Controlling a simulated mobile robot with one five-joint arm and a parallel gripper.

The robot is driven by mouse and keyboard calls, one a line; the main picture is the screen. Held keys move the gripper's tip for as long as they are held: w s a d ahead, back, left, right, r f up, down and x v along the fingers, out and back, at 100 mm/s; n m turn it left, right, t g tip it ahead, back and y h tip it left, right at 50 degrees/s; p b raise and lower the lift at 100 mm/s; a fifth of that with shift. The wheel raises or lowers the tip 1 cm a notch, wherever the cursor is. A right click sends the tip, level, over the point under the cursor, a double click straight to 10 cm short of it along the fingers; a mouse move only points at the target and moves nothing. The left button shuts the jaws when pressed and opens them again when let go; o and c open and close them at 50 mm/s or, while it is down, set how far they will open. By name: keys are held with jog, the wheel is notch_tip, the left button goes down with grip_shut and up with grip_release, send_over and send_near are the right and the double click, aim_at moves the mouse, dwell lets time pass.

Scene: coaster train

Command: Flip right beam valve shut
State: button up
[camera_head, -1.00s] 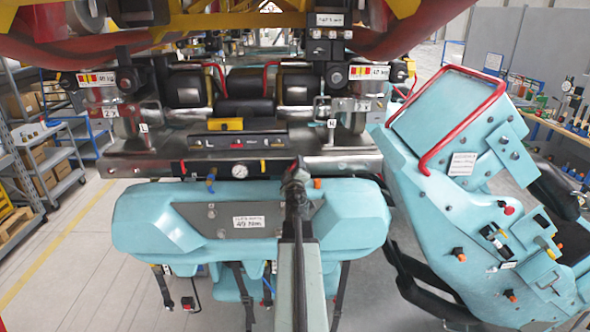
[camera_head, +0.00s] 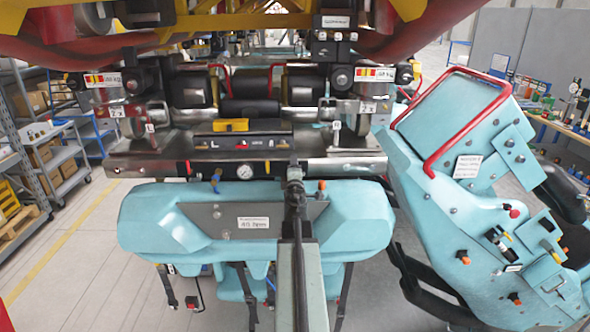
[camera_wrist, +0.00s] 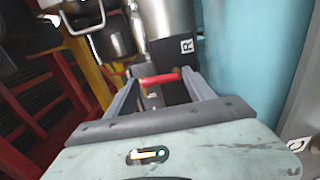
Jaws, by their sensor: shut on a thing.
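In the wrist view a short red lever handle (camera_wrist: 160,78) lies crosswise between the two fingers of my gripper (camera_wrist: 160,88). The fingers are closed on its ends. A white R label on a black plate is just beyond it. In the head view my gripper (camera_head: 294,172) reaches the front of the steel beam (camera_head: 340,163), right of the round pressure gauge (camera_head: 245,171). I cannot tell whether this is the one held. The valve's body is mostly hidden.
A turquoise padded panel (camera_head: 165,222) lies below the beam. A turquoise seat shell (camera_head: 450,170) with a red bar stands close on the right. Open floor is at left.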

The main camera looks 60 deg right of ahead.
dwell(0.4)
jog(key=o, duration=1.1)
jog(key=shift+w+a, duration=0.1)
